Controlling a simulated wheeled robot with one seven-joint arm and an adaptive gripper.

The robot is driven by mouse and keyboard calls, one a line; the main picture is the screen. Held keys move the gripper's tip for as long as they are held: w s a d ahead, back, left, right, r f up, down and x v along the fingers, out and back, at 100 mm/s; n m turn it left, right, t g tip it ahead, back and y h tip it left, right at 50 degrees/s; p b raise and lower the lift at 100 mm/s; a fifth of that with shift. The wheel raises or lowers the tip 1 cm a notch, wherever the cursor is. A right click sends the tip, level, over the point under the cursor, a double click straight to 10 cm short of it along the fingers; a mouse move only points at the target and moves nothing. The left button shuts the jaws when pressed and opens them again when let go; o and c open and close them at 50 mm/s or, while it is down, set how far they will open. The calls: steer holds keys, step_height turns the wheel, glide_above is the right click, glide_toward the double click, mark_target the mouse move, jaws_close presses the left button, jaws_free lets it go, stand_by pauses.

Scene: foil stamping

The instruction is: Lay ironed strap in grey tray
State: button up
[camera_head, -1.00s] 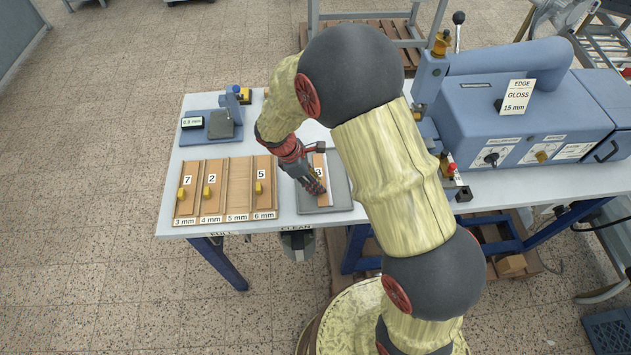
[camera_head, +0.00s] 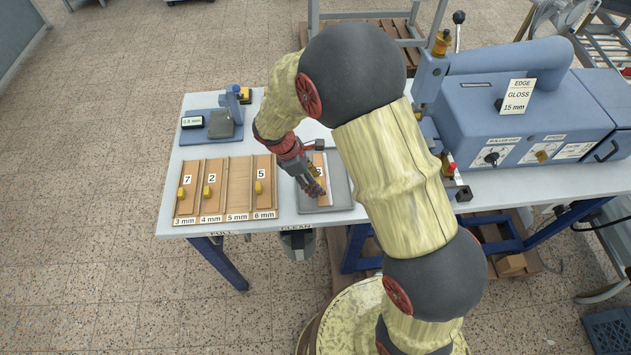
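The grey tray (camera_head: 341,192) lies on the white table, right of the wooden rack. A tan strap-like piece (camera_head: 323,171) with a white label lies in it, partly hidden by my gripper. My gripper (camera_head: 318,193) points down over the tray, right at the piece. The fingers are small and dark here, and I cannot tell whether they are open, shut or touching the piece.
The wooden rack (camera_head: 227,178) has slots marked 3 to 6 mm; pieces 7, 2 and 5 lie in it, and the 5 mm slot looks empty. A gauge (camera_head: 213,125) stands behind. The blue machine (camera_head: 520,110) fills the table's right side.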

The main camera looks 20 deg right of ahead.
steer(key=v, duration=1.1)
steer(key=shift+w+r, duration=0.1)
steer(key=s+d+r+m+t+y+b, duration=0.2)
steer(key=s+d+r+m+t+b, duration=0.1)
steer(key=s+r+m, duration=0.4)
steer(key=s+d+r+m+t+y+b, duration=0.2)
steer(key=s+r+m, duration=0.5)
steer(key=s, duration=0.7)
steer(key=d+m+t, duration=0.1)
steer(key=d, duration=0.1)
steer(key=shift+s+d+m+y+b, duration=0.2)
steer(key=shift+d+m+y+b, duration=0.1)
steer(key=shift+d+m+b, duration=0.1)
